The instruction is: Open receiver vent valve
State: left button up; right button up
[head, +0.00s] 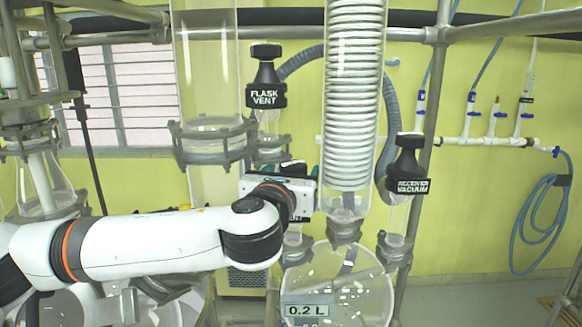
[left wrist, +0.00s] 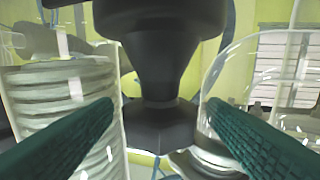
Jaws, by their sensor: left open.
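My left gripper (head: 292,168) reaches in from the left in the head view; its wrist hides most of the fingers. In the left wrist view the gripper (left wrist: 160,112) is open, its two green ribbed fingers apart. A black valve knob (left wrist: 158,75) stands between and beyond them, with a narrow neck and a wider cap. I see gaps on both sides and cannot tell its distance. No label on it is readable, and my wrist hides that spot in the head view. The receiver vacuum valve (head: 410,160) and flask vent valve (head: 265,80) are labelled black knobs. My right gripper is not in view.
A glass coil condenser (head: 354,100) stands just right of my left gripper, also close in the wrist view (left wrist: 65,100). A glass column (head: 208,60) is at its upper left. The round receiver flask (head: 350,285) is below. Metal rails (head: 430,85) frame the rig.

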pick_arm(q)
jog(key=c, duration=1)
jog(key=shift+y, duration=0.3)
jog(key=shift+d+f+n+y+b, duration=0.1)
jog(key=shift+d+n+y+b, duration=0.15)
jog(key=shift+n+y+b, duration=0.6)
jog(key=n+y, duration=0.1)
jog(key=y, duration=0.1)
jog(key=n+y+b, duration=0.1)
jog(key=y, duration=0.1)
jog(key=shift+d+n, duration=0.15)
jog(key=shift+n, duration=0.1)
jog(key=shift+w+d+n+g+y+b, duration=0.1)
jog(key=shift+n+g+y+b, duration=0.25)
jog(key=shift+n+y, duration=0.8)
jog(key=shift+d+n+g+y+b, duration=0.1)
jog(key=shift+n+g+y+b, duration=0.4)
jog(key=shift+y, duration=1.1)
jog(key=shift+r+n+p, duration=0.2)
jog(key=shift+n+p, duration=0.05)
jog(key=shift+p, duration=0.05)
jog(key=shift+a, duration=0.1)
